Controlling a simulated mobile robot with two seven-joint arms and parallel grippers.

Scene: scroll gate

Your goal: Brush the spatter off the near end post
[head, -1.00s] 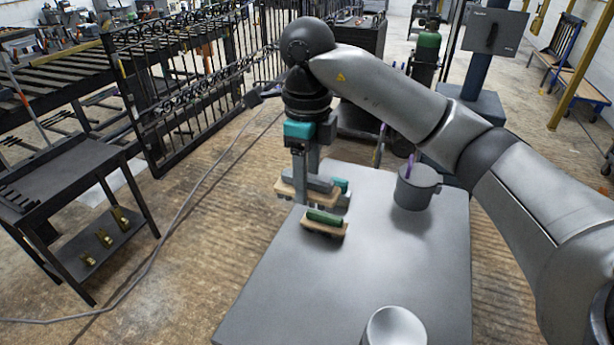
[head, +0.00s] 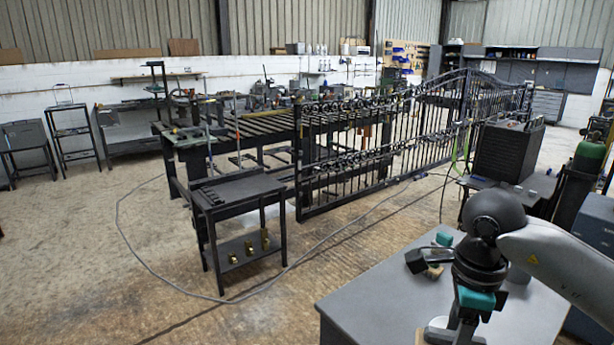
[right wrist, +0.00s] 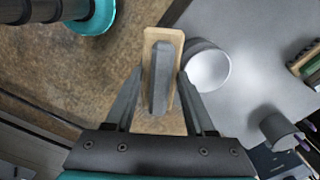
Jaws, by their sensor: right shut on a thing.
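The black scroll gate (head: 400,140) stands upright in the middle of the head view; its near end post (head: 298,160) is the closest vertical bar. Spatter on it is too small to make out. My right gripper (right wrist: 155,88) is shut on a brush with a wooden back and a grey pad (right wrist: 161,75), clear between the fingers in the right wrist view. In the head view this gripper (head: 455,332) is at the bottom right, over the grey table (head: 375,300), partly cut off by the frame. The post is well away, up and left. My left gripper is not in view.
A black stand (head: 240,190) with brass pieces on its lower shelf is left of the post. A hose (head: 150,268) crosses the floor. A white round container (right wrist: 208,70) and a grey mug (right wrist: 275,130) are on the table. Open floor lies between table and gate.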

